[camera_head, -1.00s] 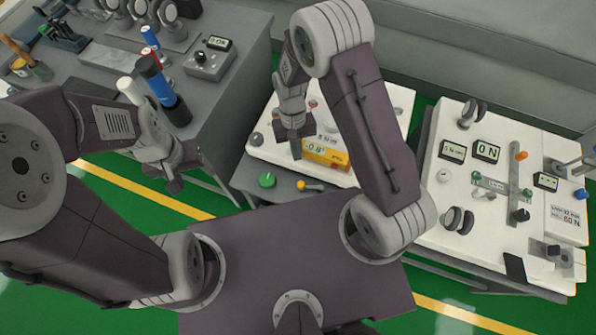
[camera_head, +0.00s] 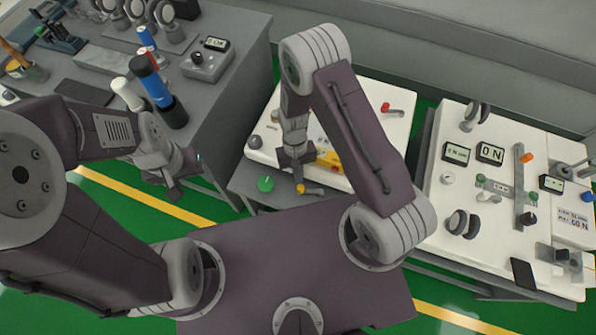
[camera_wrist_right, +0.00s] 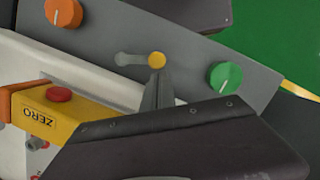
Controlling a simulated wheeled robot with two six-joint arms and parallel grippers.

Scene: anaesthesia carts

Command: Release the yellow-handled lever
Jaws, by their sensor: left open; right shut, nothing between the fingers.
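The yellow-handled lever shows in the right wrist view as a short grey arm with a round yellow knob (camera_wrist_right: 157,60) on a grey panel. My right gripper (camera_head: 299,187) points down at the lever, fingers shut and empty. In the wrist view its fingertips (camera_wrist_right: 157,78) are right beside the knob; I cannot tell whether they touch. My left gripper (camera_head: 172,184) is open and empty, left of the cart.
A green dial (camera_wrist_right: 226,77) and an orange dial (camera_wrist_right: 64,12) flank the lever. A yellow box marked ZERO (camera_wrist_right: 50,116) with a red button is close by. A white-topped cart (camera_head: 470,225) stands at right, a grey bench (camera_head: 225,85) with bottles at left.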

